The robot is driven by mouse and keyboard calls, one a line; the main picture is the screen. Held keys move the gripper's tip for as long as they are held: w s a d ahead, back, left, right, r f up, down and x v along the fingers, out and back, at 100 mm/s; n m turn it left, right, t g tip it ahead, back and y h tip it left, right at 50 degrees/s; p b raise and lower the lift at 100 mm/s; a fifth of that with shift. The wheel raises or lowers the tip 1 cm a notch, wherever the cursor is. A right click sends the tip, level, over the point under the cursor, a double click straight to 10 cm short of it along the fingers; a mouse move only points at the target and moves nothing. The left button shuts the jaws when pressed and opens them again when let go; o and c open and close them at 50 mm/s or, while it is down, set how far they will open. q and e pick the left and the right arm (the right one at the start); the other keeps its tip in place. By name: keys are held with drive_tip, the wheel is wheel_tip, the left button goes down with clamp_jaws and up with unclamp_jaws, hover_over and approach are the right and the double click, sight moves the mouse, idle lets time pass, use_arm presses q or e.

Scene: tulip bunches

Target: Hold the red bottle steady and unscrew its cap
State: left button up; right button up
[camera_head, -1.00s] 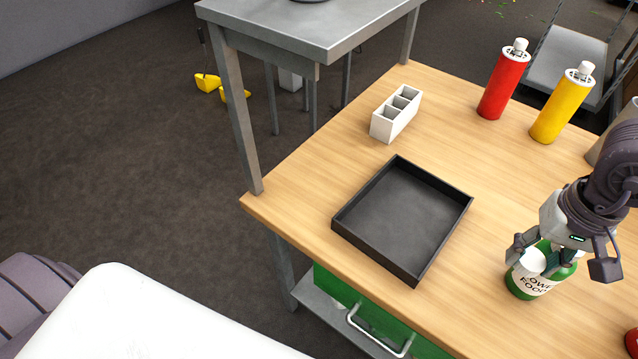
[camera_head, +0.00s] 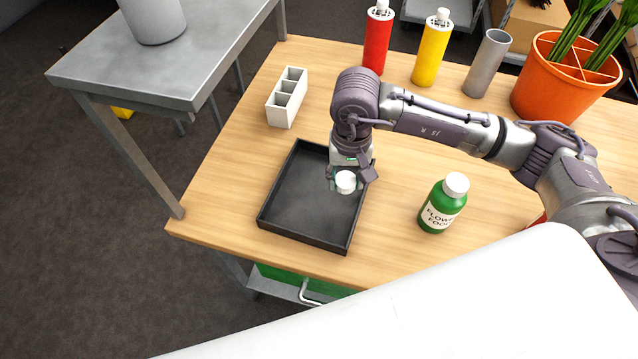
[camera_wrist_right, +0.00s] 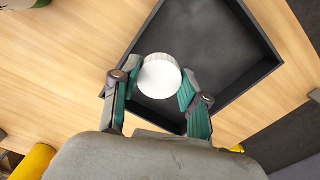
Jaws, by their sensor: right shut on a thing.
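My right gripper (camera_head: 347,183) is shut on a round white cap (camera_head: 345,182) over the right part of a black tray (camera_head: 262,219). In the right wrist view the white cap (camera_wrist_right: 159,78) sits between the green finger pads. A tall red bottle (camera_head: 376,42) with a white top stands upright at the back of the table, away from the gripper. A red patch (camera_head: 538,218) shows at the right, mostly hidden, so I cannot tell what it is. A green bottle (camera_head: 438,212) with a white top stands right of the tray. My left gripper is not in view.
A yellow bottle (camera_head: 430,50), a grey cylinder (camera_head: 488,65) and an orange divided pot (camera_head: 562,85) stand along the back. A white compartment holder (camera_head: 287,98) is behind the tray. Bare wood lies between the tray and the green bottle.

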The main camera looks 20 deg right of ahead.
drive_tip(key=p, duration=0.1)
hover_over(319, 195)
wheel_tip(319, 195, down, 3)
drive_tip(key=shift+s+f, duration=0.15)
wheel_tip(319, 195, down, 3)
drive_tip(key=shift+f+p, duration=0.2)
drive_tip(key=shift+p, duration=0.35)
drive_tip(key=shift+f, duration=0.4)
drive_tip(key=shift+f, duration=0.2)
drive_tip(key=o, duration=1.3)
drive_tip(key=shift+r, duration=0.15)
